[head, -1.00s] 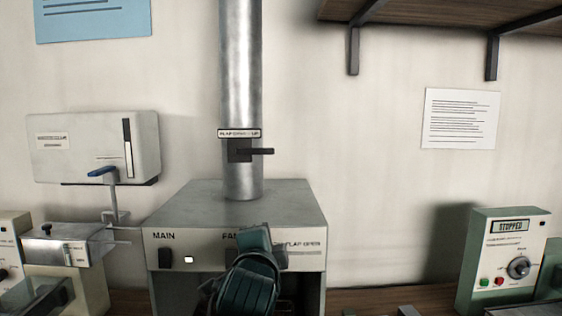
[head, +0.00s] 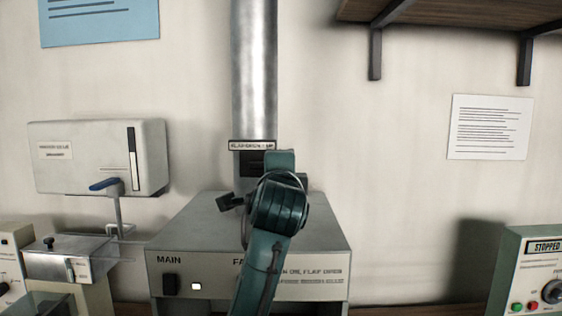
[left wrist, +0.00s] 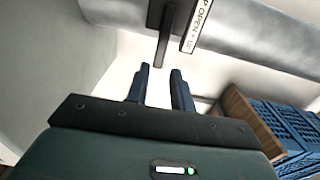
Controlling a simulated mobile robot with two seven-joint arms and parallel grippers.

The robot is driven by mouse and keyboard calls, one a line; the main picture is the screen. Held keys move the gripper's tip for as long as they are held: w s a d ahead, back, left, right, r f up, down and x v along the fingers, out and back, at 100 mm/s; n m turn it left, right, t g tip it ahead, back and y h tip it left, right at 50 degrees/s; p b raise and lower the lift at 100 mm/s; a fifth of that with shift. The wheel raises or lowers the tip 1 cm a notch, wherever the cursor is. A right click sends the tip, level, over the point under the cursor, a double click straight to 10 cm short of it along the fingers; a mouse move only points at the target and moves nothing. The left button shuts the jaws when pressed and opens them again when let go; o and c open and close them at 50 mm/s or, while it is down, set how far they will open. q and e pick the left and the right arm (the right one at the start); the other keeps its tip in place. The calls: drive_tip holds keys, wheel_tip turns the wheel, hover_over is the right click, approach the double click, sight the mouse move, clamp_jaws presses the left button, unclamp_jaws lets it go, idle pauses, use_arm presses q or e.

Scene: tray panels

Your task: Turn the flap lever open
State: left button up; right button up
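The flap lever (left wrist: 164,38) is a dark bar on a dark mount below a white label, "FLAP OPEN - UP", on the metal duct (head: 255,70). In the head view the label (head: 252,146) and part of the dark mount (head: 250,163) show; my teal arm hides most of the lever. In the left wrist view my left gripper (left wrist: 160,70) is open. Its two blue fingers stand apart with nothing held, and the lever's end appears in line with the gap at their tips. I cannot tell whether they touch. My right gripper is in neither view.
The duct rises from a grey box (head: 185,240) with a "MAIN" switch. A white wall unit with a blue lever (head: 105,185) is at left. A green panel reading "STOPPED" (head: 512,270) is at right. A shelf (head: 450,12) hangs upper right. Blue crates (left wrist: 275,125) show in the wrist view.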

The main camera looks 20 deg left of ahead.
use_arm(q)
drive_tip(key=p+x, duration=0.1)
drive_tip(key=x, duration=0.6)
drive_tip(key=shift+w+a+f+p, duration=0.1)
drive_tip(key=shift+w+a+p, duration=0.05)
drive_tip(key=shift+w+p, duration=0.25)
drive_tip(key=shift+c, duration=0.2)
clamp_jaws()
